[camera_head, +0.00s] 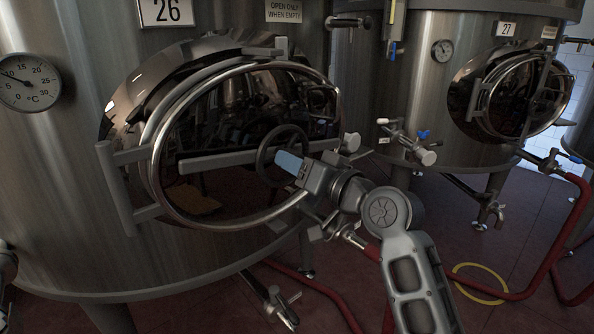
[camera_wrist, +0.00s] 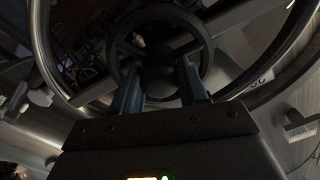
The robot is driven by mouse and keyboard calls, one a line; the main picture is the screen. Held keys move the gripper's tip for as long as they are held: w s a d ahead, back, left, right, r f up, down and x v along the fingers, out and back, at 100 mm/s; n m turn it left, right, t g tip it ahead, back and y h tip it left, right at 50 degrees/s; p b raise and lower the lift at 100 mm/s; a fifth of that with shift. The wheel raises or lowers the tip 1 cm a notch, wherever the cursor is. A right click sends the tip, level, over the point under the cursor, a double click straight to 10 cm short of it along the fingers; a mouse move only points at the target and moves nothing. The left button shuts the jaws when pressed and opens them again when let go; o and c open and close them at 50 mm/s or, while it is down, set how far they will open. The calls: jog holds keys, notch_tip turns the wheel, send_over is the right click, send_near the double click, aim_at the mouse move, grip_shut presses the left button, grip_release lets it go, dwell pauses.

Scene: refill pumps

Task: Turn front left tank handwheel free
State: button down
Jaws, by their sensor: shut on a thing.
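The front left tank, marked 26, has an oval manway door (camera_head: 222,110) with a bright metal rim. A dark handwheel (camera_head: 268,140) sits at the middle of the crossbar on this door. My gripper (camera_head: 283,163) reaches in from the lower right and is shut on the handwheel at its lower part. In the wrist view the handwheel (camera_wrist: 122,50) shows as a dark ring, with the gripper's two blue-grey fingers (camera_wrist: 162,88) on either side of its lower part and hub. The exact contact of the fingertips is too dark to see.
A second tank (camera_head: 400,90), marked 27, stands at the back right with its own oval door. Valves (camera_head: 408,145) stick out between the tanks. Red hoses (camera_head: 560,235) and a yellow ring (camera_head: 480,283) lie on the dark red floor. A dial thermometer (camera_head: 28,82) is at the left.

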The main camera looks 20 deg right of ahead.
jog(key=shift+f+n, duration=0.3)
jog(key=c, duration=1)
grip_release()
jog(key=o, duration=0.4)
jog(key=shift+r, duration=0.15)
jog(key=shift+s, duration=0.1)
jog(key=v, duration=0.7)
jog(key=shift+s+d, duration=0.1)
jog(key=shift+s, duration=0.2)
